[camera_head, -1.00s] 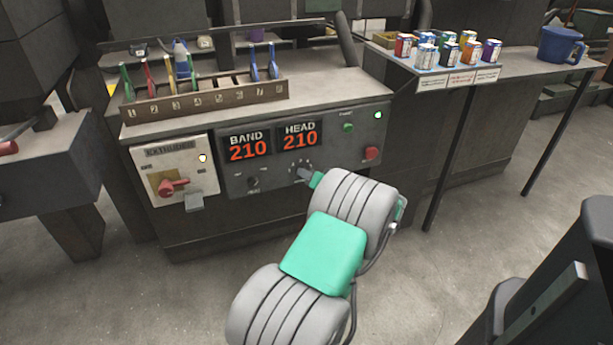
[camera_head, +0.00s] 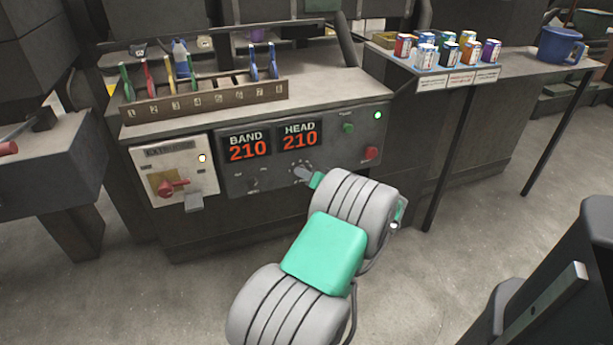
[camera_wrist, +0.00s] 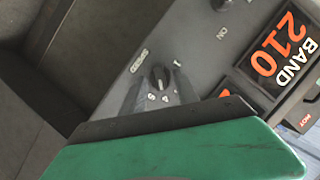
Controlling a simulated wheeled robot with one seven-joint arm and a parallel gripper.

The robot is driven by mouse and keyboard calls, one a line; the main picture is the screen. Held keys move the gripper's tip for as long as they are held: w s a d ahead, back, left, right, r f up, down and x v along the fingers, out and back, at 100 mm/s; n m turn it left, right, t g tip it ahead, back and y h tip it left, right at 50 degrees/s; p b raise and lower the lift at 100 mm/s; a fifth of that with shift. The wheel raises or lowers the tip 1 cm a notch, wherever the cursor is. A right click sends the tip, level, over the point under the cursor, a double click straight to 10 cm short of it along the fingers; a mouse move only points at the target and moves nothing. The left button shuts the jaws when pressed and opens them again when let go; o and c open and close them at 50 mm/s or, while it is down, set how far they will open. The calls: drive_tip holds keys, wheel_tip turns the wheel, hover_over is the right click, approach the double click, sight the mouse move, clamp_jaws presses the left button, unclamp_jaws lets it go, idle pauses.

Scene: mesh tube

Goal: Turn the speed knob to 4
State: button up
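The speed knob (camera_wrist: 160,76) is a small dark knob with a pale pointer line, on the grey control panel (camera_wrist: 105,70). The word SPEED is printed beside it, with small numerals around it. I cannot tell which numeral the pointer marks. My gripper (camera_wrist: 160,88) is at the knob, with its two dark fingers apart, one on each side of it. Contact with the knob cannot be made out.
The BAND display (camera_head: 247,148) and HEAD display (camera_head: 299,137) both read 210. A red button (camera_head: 371,153) is to the right. A red-handled switch (camera_head: 172,187) sits on the pale box at left. A tool rack (camera_head: 205,100) and a table with cans stand above and right.

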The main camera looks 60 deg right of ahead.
drive_tip(key=p+v, duration=0.1)
drive_tip(key=v, duration=0.6)
drive_tip(key=shift+s+a+p, duration=0.25)
drive_tip(key=shift+s+p, duration=0.05)
drive_tip(key=shift+r, duration=0.1)
drive_tip(key=w+a+r+n+g+y+p, duration=0.1)
drive_tip(key=w+a+r+n+y+p, duration=0.2)
drive_tip(key=w, duration=0.4)
drive_tip(key=w+a+r+n+y+p, duration=0.1)
drive_tip(key=w+a+r+p, duration=0.25)
drive_tip(key=w+a, duration=0.2)
drive_tip(key=w+a+r+n+g+y+p, duration=0.2)
drive_tip(key=w+a+r+p, duration=0.25)
drive_tip(key=a, duration=0.45)
drive_tip(key=w+a+r+n+g+y+p, duration=0.1)
drive_tip(key=w+a+r+n+p, duration=0.2)
drive_tip(key=w+a+r, duration=0.4)
drive_tip(key=s+a+r+n+g+p, duration=0.1)
drive_tip(key=s+a+r+n+p, duration=0.1)
drive_tip(key=a, duration=0.7)
drive_tip(key=s+a+r+n+g+p, duration=0.1)
drive_tip(key=s+a+r+p, duration=0.4)
drive_tip(key=a, duration=0.5)
drive_tip(key=s+a+r+n+g+p, duration=0.2)
drive_tip(key=s+a+r+g+p, duration=0.1)
drive_tip(key=a, duration=0.7)
wheel_tip(320, 180, up, 3)
drive_tip(key=shift+s+r+n+p, duration=0.1)
drive_tip(key=shift+s+n+p, duration=0.35)
drive_tip(key=shift+p, duration=0.75)
